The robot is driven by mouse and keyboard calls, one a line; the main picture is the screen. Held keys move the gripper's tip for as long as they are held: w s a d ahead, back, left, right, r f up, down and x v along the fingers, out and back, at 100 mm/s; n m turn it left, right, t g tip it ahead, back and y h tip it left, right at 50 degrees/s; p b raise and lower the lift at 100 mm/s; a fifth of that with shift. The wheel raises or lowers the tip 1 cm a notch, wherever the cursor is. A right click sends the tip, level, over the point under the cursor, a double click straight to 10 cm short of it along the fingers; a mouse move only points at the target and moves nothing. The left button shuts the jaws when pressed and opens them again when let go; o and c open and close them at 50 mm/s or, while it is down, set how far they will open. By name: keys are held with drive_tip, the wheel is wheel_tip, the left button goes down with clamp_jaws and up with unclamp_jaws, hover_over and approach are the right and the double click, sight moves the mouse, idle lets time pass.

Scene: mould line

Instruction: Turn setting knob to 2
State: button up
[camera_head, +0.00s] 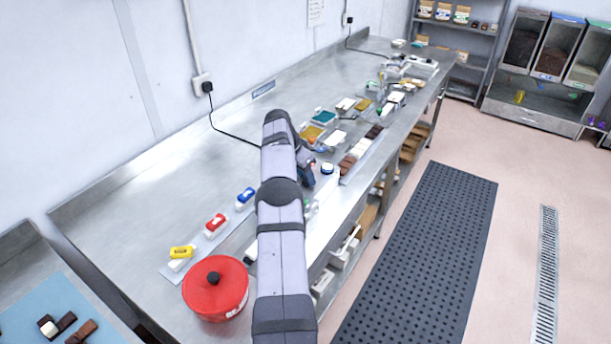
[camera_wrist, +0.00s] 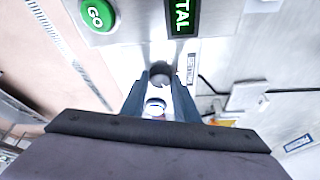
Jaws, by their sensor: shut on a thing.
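In the wrist view, a dark grey round knob (camera_wrist: 160,73) sits between the fingertips of my gripper (camera_wrist: 160,82) on a pale panel. I take it to be the setting knob. The fingers close on it from both sides. Its pointer and scale cannot be read, so its setting is unclear. A small white label with unreadable print (camera_wrist: 190,68) is beside it. In the head view my arm hides the knob, and only part of my gripper (camera_head: 305,172) shows over the steel bench.
A green GO button (camera_wrist: 97,14) and a dark display with green letters (camera_wrist: 182,16) are near the knob. In the head view, a red lidded pot (camera_head: 215,290) and red, blue and yellow-labelled items stand at the bench's near end. Trays and moulds crowd the farther bench.

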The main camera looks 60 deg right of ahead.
drive_tip(key=shift+f+n+b, duration=0.1)
drive_tip(key=shift+n+b, duration=0.3)
drive_tip(key=shift+b, duration=0.25)
drive_tip(key=shift+s+n+t+b, duration=0.15)
drive_tip(key=shift+n+t+b, duration=0.35)
drive_tip(key=shift+n+b, duration=0.4)
drive_tip(key=shift+n+t+b, duration=0.3)
drive_tip(key=shift+n+b, duration=0.2)
drive_tip(key=shift+n, duration=0.3)
drive_tip(key=n, duration=0.1)
drive_tip(key=n+t, duration=0.1)
drive_tip(key=n, duration=0.1)
drive_tip(key=shift+s+r+n, duration=0.15)
drive_tip(key=shift+r+n, duration=0.05)
drive_tip(key=shift+n, duration=0.1)
drive_tip(key=shift+d+n+t+y+p, duration=0.15)
drive_tip(key=shift+n+t+y+p, duration=0.45)
drive_tip(key=shift+n, duration=1.3)
drive_tip(key=shift+t, duration=0.3)
drive_tip(key=o, duration=1)
drive_tip(key=shift+o, duration=0.2)
drive_tip(key=shift+s, duration=0.1)
